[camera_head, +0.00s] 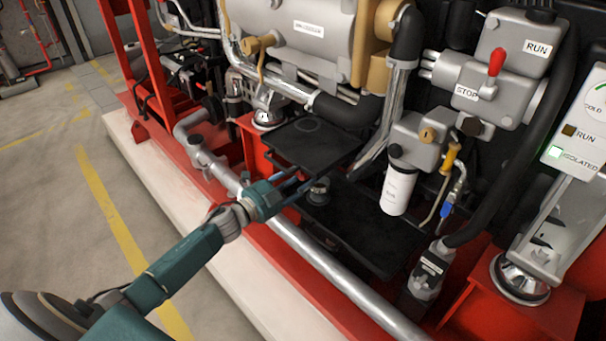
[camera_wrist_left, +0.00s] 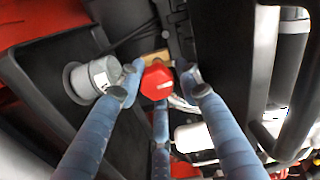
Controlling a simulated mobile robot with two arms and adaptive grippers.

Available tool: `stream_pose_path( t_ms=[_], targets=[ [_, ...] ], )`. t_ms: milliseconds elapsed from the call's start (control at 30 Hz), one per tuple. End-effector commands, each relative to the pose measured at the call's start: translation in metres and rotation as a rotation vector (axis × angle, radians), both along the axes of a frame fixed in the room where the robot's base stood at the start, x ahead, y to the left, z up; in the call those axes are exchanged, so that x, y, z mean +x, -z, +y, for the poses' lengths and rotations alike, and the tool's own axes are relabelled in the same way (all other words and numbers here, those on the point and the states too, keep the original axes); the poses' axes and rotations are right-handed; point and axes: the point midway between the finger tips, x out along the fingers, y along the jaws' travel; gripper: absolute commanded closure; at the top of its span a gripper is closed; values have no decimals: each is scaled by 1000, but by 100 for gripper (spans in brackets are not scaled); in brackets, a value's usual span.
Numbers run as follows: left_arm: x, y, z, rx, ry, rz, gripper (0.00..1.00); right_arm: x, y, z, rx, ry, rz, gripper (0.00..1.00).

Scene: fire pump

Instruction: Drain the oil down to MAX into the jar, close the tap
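My left gripper (camera_head: 295,180) reaches in from the left, low beside the engine, between an upper black plate (camera_head: 305,140) and a lower black tray (camera_head: 365,235). In the left wrist view its fingers (camera_wrist_left: 160,88) are spread, with gaps showing, on either side of a red tap knob (camera_wrist_left: 158,82); I cannot tell whether any finger touches it. A grey cylindrical jar (camera_wrist_left: 97,78) with a small label is left of the knob, close to the left finger. A small round metal thing (camera_head: 318,190), probably the jar, stands by the gripper. Oil level is not readable. My right gripper is not in view.
A silver pipe (camera_head: 300,245) and red frame run in front of the tray. A white filter (camera_head: 398,190) and a blue-handled valve (camera_head: 447,210) are to the right. A red lever (camera_head: 496,62) stands by STOP. Floor at left is clear.

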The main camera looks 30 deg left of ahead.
Motion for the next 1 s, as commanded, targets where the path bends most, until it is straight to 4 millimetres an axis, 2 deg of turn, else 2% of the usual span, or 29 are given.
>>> stream_pose_path(
  t_ms=[333,467,800,1000],
  targets=[
    [-1,1,2,-1,-5,4,54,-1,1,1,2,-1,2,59],
    [-10,3,6,-1,-7,7,54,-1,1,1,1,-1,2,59],
    [-71,4,26,0,-3,8,54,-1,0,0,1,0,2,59],
    [-100,3,35,0,-2,5,54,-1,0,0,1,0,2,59]
  ],
)
